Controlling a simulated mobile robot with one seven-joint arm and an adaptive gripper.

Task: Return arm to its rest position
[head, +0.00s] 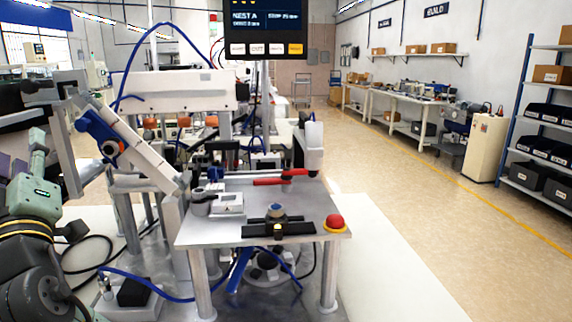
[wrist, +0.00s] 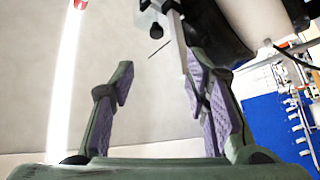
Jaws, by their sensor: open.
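My gripper shows in the wrist view (wrist: 160,90), with its two green fingers and purple pads spread apart. Nothing is held between the pads. In the head view my arm is folded at the far left edge, beside the metal work table (head: 310,228) and apart from it. Behind the fingers in the wrist view are a pale surface and a grey metal bracket (wrist: 165,20); I cannot tell how far off the bracket is.
The work table carries a red emergency button (head: 335,222), a red-handled clamp (head: 282,179) and a black fixture (head: 278,229). A slanted metal rail (head: 140,150) stands between my arm and the table. Blue hoses (head: 150,287) run low in front. The floor at right is clear.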

